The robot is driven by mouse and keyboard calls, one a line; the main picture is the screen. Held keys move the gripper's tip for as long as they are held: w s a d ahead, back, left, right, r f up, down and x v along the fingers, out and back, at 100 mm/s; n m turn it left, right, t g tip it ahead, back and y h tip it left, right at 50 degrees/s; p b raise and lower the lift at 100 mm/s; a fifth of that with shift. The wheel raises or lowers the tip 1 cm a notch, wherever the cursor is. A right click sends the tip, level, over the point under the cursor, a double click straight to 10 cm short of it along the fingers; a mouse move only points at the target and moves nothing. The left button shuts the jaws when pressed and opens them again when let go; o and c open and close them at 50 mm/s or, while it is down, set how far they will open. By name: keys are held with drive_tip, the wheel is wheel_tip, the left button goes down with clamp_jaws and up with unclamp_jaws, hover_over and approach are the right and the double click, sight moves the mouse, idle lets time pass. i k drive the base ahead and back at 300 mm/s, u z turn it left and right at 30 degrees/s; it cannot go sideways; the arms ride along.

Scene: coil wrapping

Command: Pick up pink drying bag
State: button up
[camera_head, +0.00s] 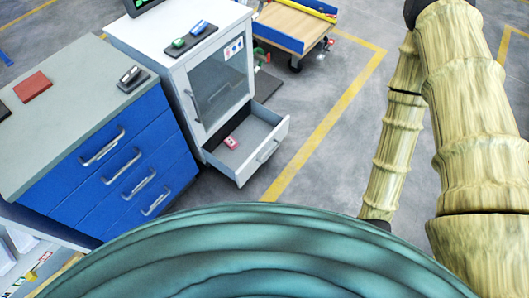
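A small pink and white packet (231,142), which looks like the pink drying bag, lies in the open bottom drawer (268,150) of the white cabinet. My arm's links show at the right side of the picture, well apart from the drawer. My gripper is out of the picture, so its state is hidden.
The white cabinet (177,78) has a glass door that looks shut. Left of it stands a blue drawer unit (112,170) with a grey top. A wooden-topped cart (281,25) stands behind. The floor (330,105) right of the drawer is clear.

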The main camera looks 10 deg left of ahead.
sight(230, 141)
drive_tip(key=u, duration=0.45)
drive_tip(key=k, duration=0.55)
drive_tip(key=u, duration=1.05)
drive_tip(key=i, duration=1.15)
drive_tip(key=z, duration=0.25)
